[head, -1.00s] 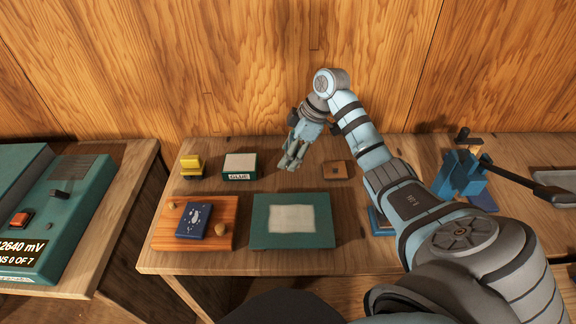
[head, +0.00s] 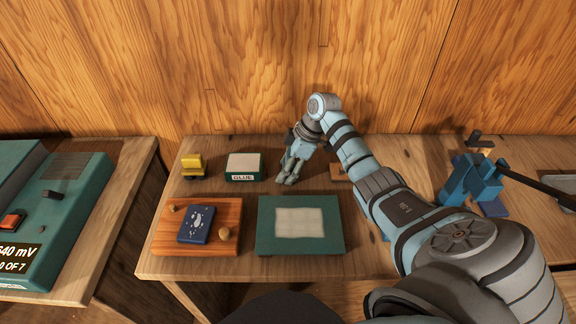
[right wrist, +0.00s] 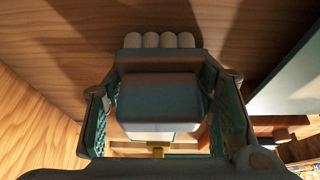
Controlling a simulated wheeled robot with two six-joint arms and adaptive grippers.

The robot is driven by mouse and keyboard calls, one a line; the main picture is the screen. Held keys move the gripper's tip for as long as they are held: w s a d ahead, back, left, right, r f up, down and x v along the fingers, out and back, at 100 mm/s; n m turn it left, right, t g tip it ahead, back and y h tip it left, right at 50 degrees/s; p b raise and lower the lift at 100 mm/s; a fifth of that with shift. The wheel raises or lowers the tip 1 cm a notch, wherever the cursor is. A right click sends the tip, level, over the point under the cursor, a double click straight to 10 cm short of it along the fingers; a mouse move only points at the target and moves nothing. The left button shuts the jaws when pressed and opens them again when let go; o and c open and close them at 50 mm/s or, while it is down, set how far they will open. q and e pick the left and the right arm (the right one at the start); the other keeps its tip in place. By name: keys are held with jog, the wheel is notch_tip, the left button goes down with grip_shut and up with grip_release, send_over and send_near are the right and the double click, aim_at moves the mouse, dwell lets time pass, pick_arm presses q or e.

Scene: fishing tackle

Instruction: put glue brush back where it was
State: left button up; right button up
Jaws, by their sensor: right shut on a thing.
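My right gripper (head: 286,180) points down just right of the green glue box (head: 243,167), which has a pale top and a GLUE label. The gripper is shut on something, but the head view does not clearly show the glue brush. In the right wrist view my fingers (right wrist: 165,125) stand on either side of a grey block shape, with a small yellow piece (right wrist: 157,152) below it; I cannot tell if this is the brush. A small brown wooden block (head: 337,173) lies right of the gripper, partly hidden by my arm. My left gripper is out of view.
A yellow item (head: 191,163) stands left of the glue box. In front lie an orange board (head: 225,240) with a dark blue booklet (head: 196,224) and a green mat (head: 330,240) with a pale sheet. A blue vise-like tool (head: 468,180) stands at the right.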

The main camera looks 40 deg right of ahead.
jog(key=o, duration=0.8)
jog(key=shift+s+a+f, duration=0.1)
jog(key=shift+a+f, duration=0.05)
jog(key=shift+f, duration=0.1)
jog(key=o, duration=0.4)
jog(key=shift+f, duration=0.1)
jog(key=shift+c, duration=0.2)
jog(key=shift+w+f, duration=0.2)
jog(key=shift+w, duration=0.15)
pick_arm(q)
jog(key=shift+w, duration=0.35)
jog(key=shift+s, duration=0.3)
pick_arm(e)
jog(key=shift+s+d+r, duration=0.1)
jog(key=shift+d+r, duration=0.05)
jog(key=shift+d, duration=0.05)
jog(key=shift+r, duration=0.1)
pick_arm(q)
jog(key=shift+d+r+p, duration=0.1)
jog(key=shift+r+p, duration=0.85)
pick_arm(e)
jog(key=v, duration=1.3)
jog(key=shift+w+a+r, duration=0.1)
jog(key=shift+w+a, duration=0.05)
jog(key=shift+w, duration=0.15)
